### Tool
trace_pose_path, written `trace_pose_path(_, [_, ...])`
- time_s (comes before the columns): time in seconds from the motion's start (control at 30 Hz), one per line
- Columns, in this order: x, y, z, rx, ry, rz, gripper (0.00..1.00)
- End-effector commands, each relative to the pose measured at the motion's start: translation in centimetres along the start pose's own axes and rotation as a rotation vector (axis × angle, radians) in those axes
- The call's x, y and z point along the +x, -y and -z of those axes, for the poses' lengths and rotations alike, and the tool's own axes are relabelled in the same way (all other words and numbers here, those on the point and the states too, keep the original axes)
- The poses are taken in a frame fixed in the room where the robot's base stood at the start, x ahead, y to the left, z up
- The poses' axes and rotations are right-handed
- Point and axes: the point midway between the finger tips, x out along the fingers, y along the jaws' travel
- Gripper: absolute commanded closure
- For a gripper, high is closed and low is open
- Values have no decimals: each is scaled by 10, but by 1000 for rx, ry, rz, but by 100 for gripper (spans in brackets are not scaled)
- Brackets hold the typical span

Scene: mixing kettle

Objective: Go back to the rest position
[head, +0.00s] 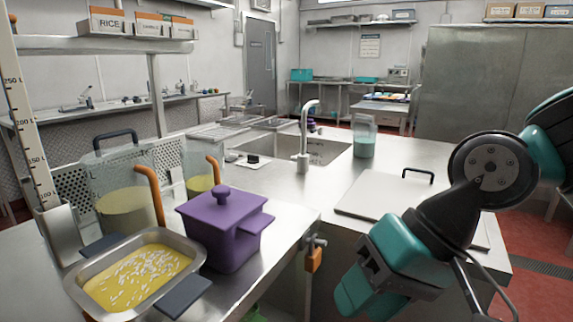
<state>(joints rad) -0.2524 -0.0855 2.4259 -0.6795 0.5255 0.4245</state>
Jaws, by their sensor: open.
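My gripper (372,292) is at the lower right of the head view, teal and dark grey, hanging from my arm and pointing down and left. It is open and no object shows between its fingers. It is in front of the steel counter's edge, apart from the purple lidded pot (225,222) and the other vessels to its left. The rest position itself is not marked in view.
A metal tray of yellow liquid with white grains (140,275) sits front left. Behind it stand a clear jug (123,205) and a measuring scale (30,130). A sink (325,150), a faucet (303,135), a teal-filled jar (364,140) and a handled white board (385,195) occupy the counter.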

Motion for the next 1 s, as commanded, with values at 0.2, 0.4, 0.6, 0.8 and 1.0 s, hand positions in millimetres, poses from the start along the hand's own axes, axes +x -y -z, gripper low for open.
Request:
trace_pose_path(0.2, [-4,-37,-49,-260,54,-159,60])
trace_pose_path(0.4, [-29,-39,-65,-359,96,-215,60])
trace_pose_path(0.6, [-58,-20,-60,-358,94,-213,60])
trace_pose_path(0.8, [-97,6,-53,-357,93,-212,60])
trace_pose_path(1.0, [-137,32,-46,-357,93,-212,60])
